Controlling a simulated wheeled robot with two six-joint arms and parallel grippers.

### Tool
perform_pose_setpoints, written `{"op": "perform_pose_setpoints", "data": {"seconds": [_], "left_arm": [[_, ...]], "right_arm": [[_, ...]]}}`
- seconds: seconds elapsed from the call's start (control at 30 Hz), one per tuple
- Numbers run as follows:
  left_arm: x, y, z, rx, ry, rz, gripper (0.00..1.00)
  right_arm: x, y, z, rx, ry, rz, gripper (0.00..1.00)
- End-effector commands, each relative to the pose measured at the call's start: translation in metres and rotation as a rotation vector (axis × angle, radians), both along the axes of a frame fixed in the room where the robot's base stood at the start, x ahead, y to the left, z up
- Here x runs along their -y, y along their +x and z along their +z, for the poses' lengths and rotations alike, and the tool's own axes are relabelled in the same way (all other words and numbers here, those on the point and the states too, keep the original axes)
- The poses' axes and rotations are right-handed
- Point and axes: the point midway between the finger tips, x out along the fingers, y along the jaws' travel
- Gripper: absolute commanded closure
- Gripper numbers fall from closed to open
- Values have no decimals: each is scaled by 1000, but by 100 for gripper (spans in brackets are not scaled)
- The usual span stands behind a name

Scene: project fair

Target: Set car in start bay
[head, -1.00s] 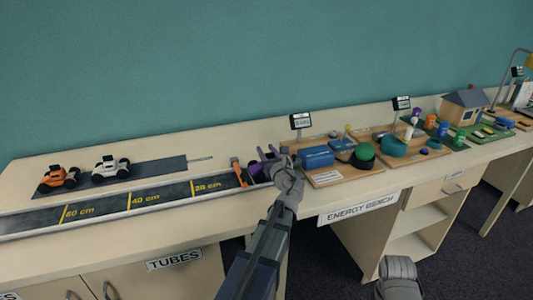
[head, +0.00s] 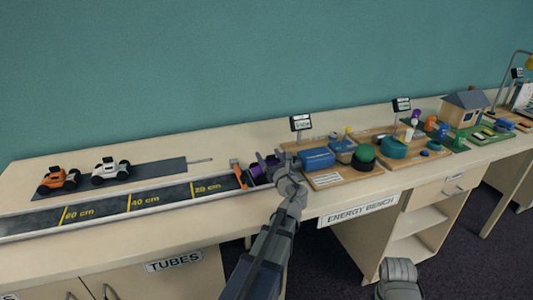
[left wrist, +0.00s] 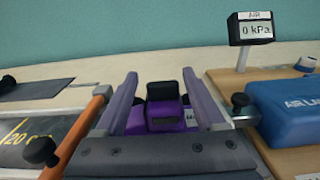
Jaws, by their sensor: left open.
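A purple car (left wrist: 163,118) with a dark top sits low between the two fingers of my left gripper (left wrist: 160,76) in the left wrist view. The fingers are open, one on each side of it; I cannot tell whether either touches it. In the head view the car (head: 257,172) is at the right end of the track (head: 160,196), just right of the orange gate (head: 239,174), where the start bay appears to be. My left gripper (head: 270,163) is over it and partly hides car and bay. My right gripper's fingers are out of view.
An orange car (head: 59,180) and a white car (head: 110,170) stand on a dark strip (head: 165,168) behind the track. Close right of my left gripper is a wooden board with a blue air tank (head: 317,158) and a gauge (head: 300,122) reading 0 kPa.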

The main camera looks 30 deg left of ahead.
Motion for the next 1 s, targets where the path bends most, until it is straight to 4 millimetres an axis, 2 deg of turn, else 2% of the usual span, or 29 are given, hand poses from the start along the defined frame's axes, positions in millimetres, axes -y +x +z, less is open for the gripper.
{"op": "perform_pose_setpoints", "data": {"seconds": [0.03, 0.1, 0.43, 0.63, 1.0], "left_arm": [[12, -13, -1, 1, 1, -3, 28], [23, -23, 0, 0, 1, -3, 28], [65, -57, 1, 1, 2, -1, 28], [74, -64, 1, 0, 3, 2, 28], [74, -64, 1, 0, 3, 2, 28]], "right_arm": [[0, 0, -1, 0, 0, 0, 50], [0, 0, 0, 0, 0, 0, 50], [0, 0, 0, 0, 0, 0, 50], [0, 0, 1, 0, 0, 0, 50], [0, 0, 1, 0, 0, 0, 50]]}}
